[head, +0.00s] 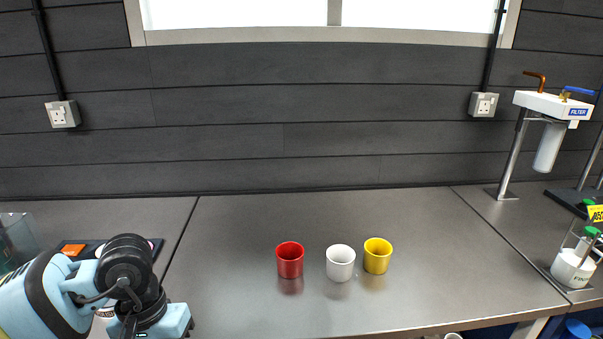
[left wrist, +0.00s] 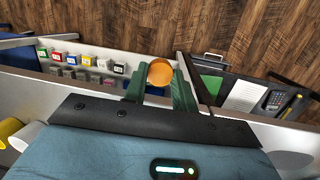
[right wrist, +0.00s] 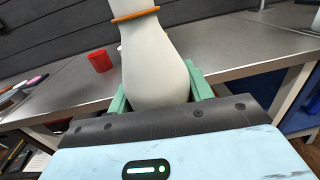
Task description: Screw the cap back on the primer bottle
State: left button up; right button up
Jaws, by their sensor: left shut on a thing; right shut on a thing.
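The orange cap (left wrist: 160,72) shows as a round disc between the fingers of my left gripper (left wrist: 159,92) in the left wrist view. That gripper is shut on it. The primer bottle (right wrist: 156,65) is white, with an orange ring (right wrist: 135,15) round its neck, in the right wrist view. My right gripper (right wrist: 158,90) is shut on its wide lower body. The bottle's top runs out of that view, so its mouth is hidden. Neither the bottle nor the cap can be made out in the head view, and their distance apart cannot be told.
A red cup (head: 290,262), a white cup (head: 340,264) and a yellow cup (head: 377,257) stand on the grey bench (head: 240,230). The bench's middle is otherwise clear.

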jog(key=shift+a, duration=0.1)
dwell(0.3)
jog(key=w+a+n+g+y, duration=0.2)
jog(key=w+a+n+y, duration=0.1)
jog(key=a, duration=0.4)
jog(key=w+a+r+n+g+y, duration=0.1)
jog(key=w+a+n+g+y, duration=0.1)
jog(key=a+n+y, duration=0.3)
jog(key=w+a+y, duration=0.1)
jog(key=a+y, duration=0.2)
jog(key=shift+a+y, duration=0.3)
pick_arm(q)
jog(key=w+d+r+n, duration=0.1)
jog(key=d+r+n, duration=0.3)
jog(key=d, duration=0.5)
jog(key=w+d+r+n, duration=0.2)
jog(key=d+r+n, duration=0.2)
jog(key=d+r, duration=0.4)
jog(key=w+d+r+n+t, duration=0.1)
jog(key=d+r+n, duration=0.4)
jog(key=d, duration=0.5)
notch_tip(320, 180, up, 2)
jog(key=shift+w+d, duration=0.4)
jog(key=shift+w, duration=0.05)
jog(key=shift+f, duration=2.05)
